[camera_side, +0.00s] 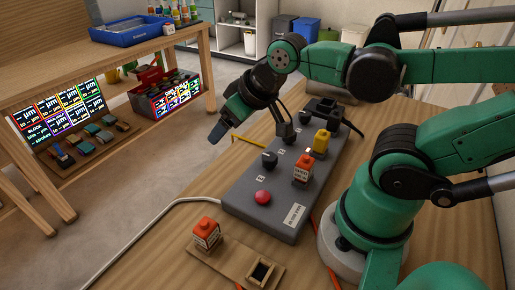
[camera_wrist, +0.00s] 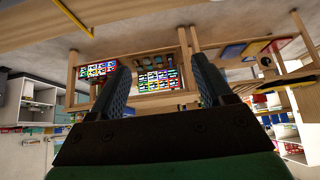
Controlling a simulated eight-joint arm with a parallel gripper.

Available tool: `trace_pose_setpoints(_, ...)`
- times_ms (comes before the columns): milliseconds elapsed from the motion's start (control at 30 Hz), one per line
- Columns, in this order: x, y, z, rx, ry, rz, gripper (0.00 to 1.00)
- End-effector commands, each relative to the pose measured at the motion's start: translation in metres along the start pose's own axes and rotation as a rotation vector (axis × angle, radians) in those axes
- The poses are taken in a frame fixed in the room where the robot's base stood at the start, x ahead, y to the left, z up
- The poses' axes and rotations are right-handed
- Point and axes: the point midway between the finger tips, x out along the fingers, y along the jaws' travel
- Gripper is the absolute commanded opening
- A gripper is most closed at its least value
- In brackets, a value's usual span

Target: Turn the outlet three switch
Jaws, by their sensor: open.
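A long dark grey power box (camera_side: 240,195) lies on the wooden table, with small white labels along its left side. A black knob-like switch (camera_side: 270,160) stands near its front half. Another dark switch-like part (camera_side: 287,133) stands farther back, close below my wrist. The label numbers are too small to read, so I cannot tell which switch is outlet three. My gripper (camera_side: 218,132) is above and left of the box, pointing down-left. In the wrist view my gripper (camera_wrist: 160,68) has its fingers apart with nothing between them; the box is not visible there.
The box carries a red button (camera_side: 263,197), an orange plug-like block (camera_side: 303,170), a yellow one (camera_side: 321,142) and a black part (camera_side: 325,110). Another orange block (camera_side: 206,233) sits on a wooden holder (camera_side: 230,268). A white cable (camera_side: 140,225) runs left. A wooden bench (camera_side: 120,60) stands beyond.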

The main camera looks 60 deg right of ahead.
Motion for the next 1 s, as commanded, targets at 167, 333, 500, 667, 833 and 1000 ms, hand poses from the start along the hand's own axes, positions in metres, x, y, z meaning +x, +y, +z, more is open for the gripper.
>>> trace_pose_setpoints(167, 0.000, 0.000, 0.000, 0.000, 0.000, 0.000, 0.73)
trace_pose_setpoints(333, 0.000, 0.000, 0.000, 0.001, -0.003, 0.001, 0.75)
trace_pose_setpoints(500, 0.004, 0.020, 0.013, 0.054, -0.164, 0.040, 0.75)
trace_pose_setpoints(667, 0.004, 0.047, 0.039, 0.151, -0.437, 0.072, 0.75)
trace_pose_setpoints(833, 0.001, 0.060, 0.055, 0.213, -0.602, 0.071, 0.75)
trace_pose_setpoints(1000, 0.009, 0.061, 0.063, 0.218, -0.621, 0.070, 0.75)
